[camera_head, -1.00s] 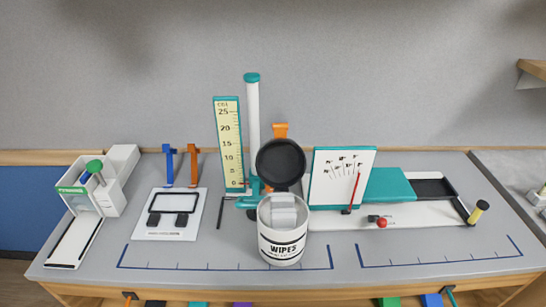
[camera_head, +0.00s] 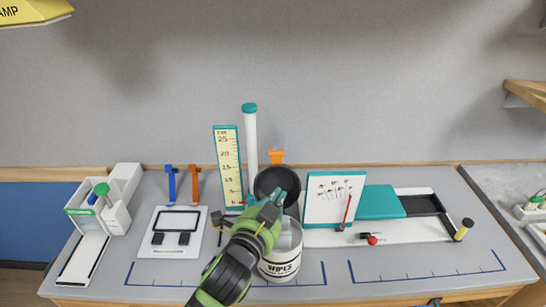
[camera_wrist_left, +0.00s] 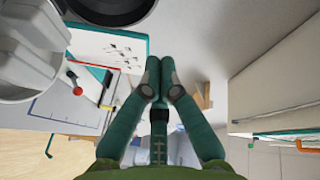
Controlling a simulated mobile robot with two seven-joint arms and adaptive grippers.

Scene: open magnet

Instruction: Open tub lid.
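The white tub (camera_head: 280,265) marked WIPES stands at the front middle of the bench. Its mouth is uncovered and pale rolls (camera_head: 290,237) show inside. A round black lid (camera_head: 272,180) stands raised at the tub's back, tilted up. My left gripper (camera_head: 280,200) is over the tub's left back side, in front of the lid's lower part in the picture. In the left wrist view its fingers (camera_wrist_left: 160,68) are closed together with nothing seen between them. Whether they touch the lid is unclear. The arm hides the tub's left side.
A ruler board (camera_head: 228,165) and a white post (camera_head: 250,155) stand behind the tub. A dial panel (camera_head: 335,200) with a red needle is close on its right. A white plate (camera_head: 172,232) lies left. Bare bench shows at the front right.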

